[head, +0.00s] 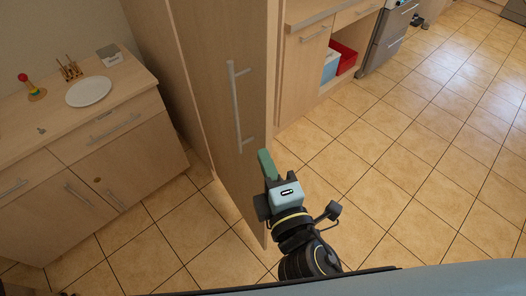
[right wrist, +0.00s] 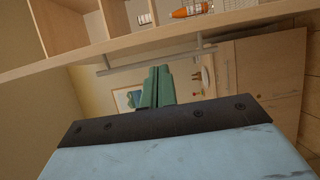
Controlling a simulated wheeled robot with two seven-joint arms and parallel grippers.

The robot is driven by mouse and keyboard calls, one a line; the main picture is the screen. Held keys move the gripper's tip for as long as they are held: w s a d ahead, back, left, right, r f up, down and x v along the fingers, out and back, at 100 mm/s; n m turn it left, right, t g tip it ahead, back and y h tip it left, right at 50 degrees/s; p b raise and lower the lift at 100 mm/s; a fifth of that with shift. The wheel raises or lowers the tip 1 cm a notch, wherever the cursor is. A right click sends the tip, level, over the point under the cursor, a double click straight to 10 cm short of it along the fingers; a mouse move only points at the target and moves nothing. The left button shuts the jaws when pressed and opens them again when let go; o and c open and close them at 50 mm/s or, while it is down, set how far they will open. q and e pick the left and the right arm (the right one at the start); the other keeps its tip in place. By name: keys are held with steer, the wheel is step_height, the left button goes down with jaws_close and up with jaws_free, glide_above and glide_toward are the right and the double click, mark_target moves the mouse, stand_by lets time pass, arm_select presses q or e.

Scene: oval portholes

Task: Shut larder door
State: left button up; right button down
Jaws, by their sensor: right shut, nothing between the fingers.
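The larder door (head: 215,75) is a tall wooden panel that stands open in the head view, with a long vertical bar handle (head: 235,105) on its face. In the right wrist view its edge (right wrist: 110,48) runs across the upper part, with the handle (right wrist: 150,64) below it. My right gripper (head: 265,158) has green fingers, shut and empty, near the door's free edge and below the handle. The fingers also show in the right wrist view (right wrist: 157,86). Whether they touch the door I cannot tell. My left gripper is not in view.
A counter (head: 130,85) at left holds a white plate (head: 89,91), a toy-like stand (head: 32,86) and a small rack (head: 70,69). An orange bottle (right wrist: 190,10) shows beyond the door edge. Red and blue bins (head: 342,58) stand at the back.

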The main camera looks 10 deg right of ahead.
mark_target(254, 129)
steer(key=p+x, duration=0.1)
steer(key=x, duration=0.7)
steer(key=shift+w+a+p, duration=0.1)
steer(key=shift+w+p, duration=0.3)
